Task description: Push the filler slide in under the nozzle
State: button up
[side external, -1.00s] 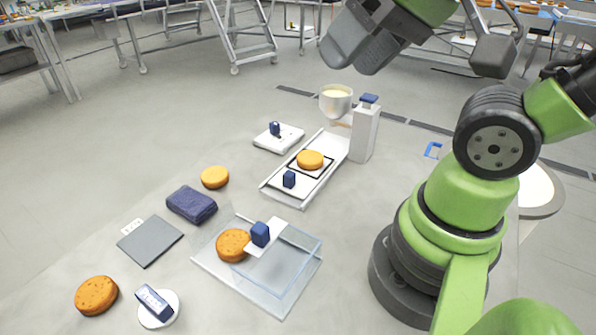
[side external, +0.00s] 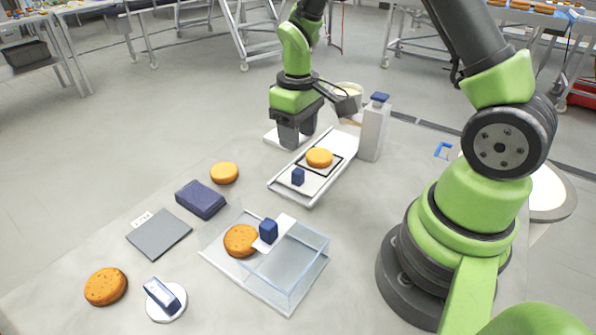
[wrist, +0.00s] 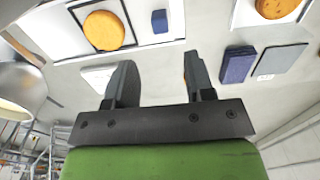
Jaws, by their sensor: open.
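The filler slide (side external: 315,187) is a white plate with a blue knob (side external: 298,177) at its near end, on a railed white track (side external: 345,147). An orange round (side external: 319,157) sits in its black-outlined square, short of the nozzle end. The nozzle's pale hopper (side external: 347,88) stands by a white column (side external: 374,132) at the track's far end, partly hidden by my wrist. My gripper (side external: 297,143) is open and empty, fingers down, left of the track. In the wrist view my gripper (wrist: 157,65) shows apart from the slide's blue knob (wrist: 160,20).
A white plate (side external: 271,136) is mostly hidden behind my gripper. A clear box (side external: 305,262) with an orange round stands in front. A loose round (side external: 224,173), dark blue cloth (side external: 200,199), grey pad (side external: 160,234) and white disc with a handle (side external: 178,309) lie left.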

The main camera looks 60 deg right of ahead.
aim_at(298, 171)
notch_tip(298, 171, down, 10)
jog(key=shift+r, duration=0.1)
dwell(0.4)
jog(key=shift+c, duration=0.2)
